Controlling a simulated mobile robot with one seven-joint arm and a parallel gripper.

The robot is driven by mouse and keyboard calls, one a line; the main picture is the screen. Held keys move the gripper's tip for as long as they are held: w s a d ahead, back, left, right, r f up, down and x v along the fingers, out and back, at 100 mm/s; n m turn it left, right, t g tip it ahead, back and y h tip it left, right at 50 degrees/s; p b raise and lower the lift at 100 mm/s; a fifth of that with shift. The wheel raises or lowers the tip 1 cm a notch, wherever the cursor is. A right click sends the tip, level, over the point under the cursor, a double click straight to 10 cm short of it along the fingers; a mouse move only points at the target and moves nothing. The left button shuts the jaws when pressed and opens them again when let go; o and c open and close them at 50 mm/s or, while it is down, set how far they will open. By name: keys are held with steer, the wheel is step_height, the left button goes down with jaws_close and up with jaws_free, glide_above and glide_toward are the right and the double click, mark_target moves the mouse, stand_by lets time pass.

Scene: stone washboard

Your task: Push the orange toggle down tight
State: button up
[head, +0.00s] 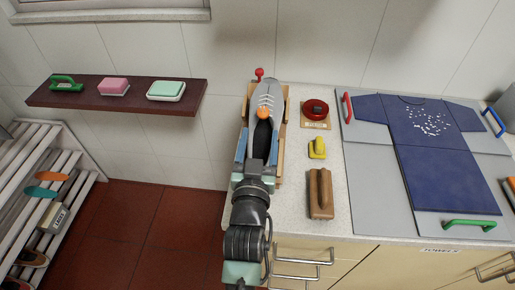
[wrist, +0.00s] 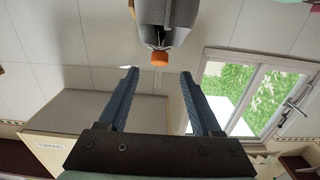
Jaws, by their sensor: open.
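A grey lace-up shoe (head: 265,96) with white laces and a dark opening lies on a wooden stand (head: 250,104) on the counter. The orange toggle (head: 263,113) sits at the near end of the laces, by the opening. In the wrist view the toggle (wrist: 160,59) shows just past the fingertips, roughly centred between them, with the shoe (wrist: 165,18) behind it. My gripper (head: 259,133) is open and empty, its two blue fingers on either side of the shoe's near part. It also shows in the wrist view (wrist: 159,74). Touching cannot be told.
A red knob (head: 259,73) stands behind the shoe. To the right are a red round item (head: 315,108), a yellow block (head: 317,149), a wooden-handled brush (head: 321,193) and a folding board (head: 375,190) with a blue shirt (head: 446,178). A shelf (head: 120,102) hangs left.

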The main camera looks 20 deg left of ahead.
steer(key=shift+v, duration=2.05)
steer(key=w+d+r+t+h, duration=0.15)
steer(key=d+r, duration=0.25)
steer(key=r, duration=0.9)
steer(key=w+d+r+t, duration=0.1)
steer(key=d+r+t, duration=0.25)
steer(key=r, duration=0.95)
steer(key=s+d+r+m+t+h, duration=0.1)
steer(key=s+d+r, duration=0.1)
steer(key=s+r, duration=0.2)
steer(key=s+d+r+m+t+h, duration=0.1)
steer(key=s+d+r+t, duration=0.1)
steer(key=r, duration=0.8)
steer(key=s+d+r+m+t+h, duration=0.1)
steer(key=s+d+r+t, duration=0.1)
steer(key=s+r, duration=0.4)
steer(key=shift+s+d+r, duration=0.25)
steer(key=shift+d+r, duration=0.6)
steer(key=shift+r, duration=0.1)
steer(key=shift+h, duration=0.25)
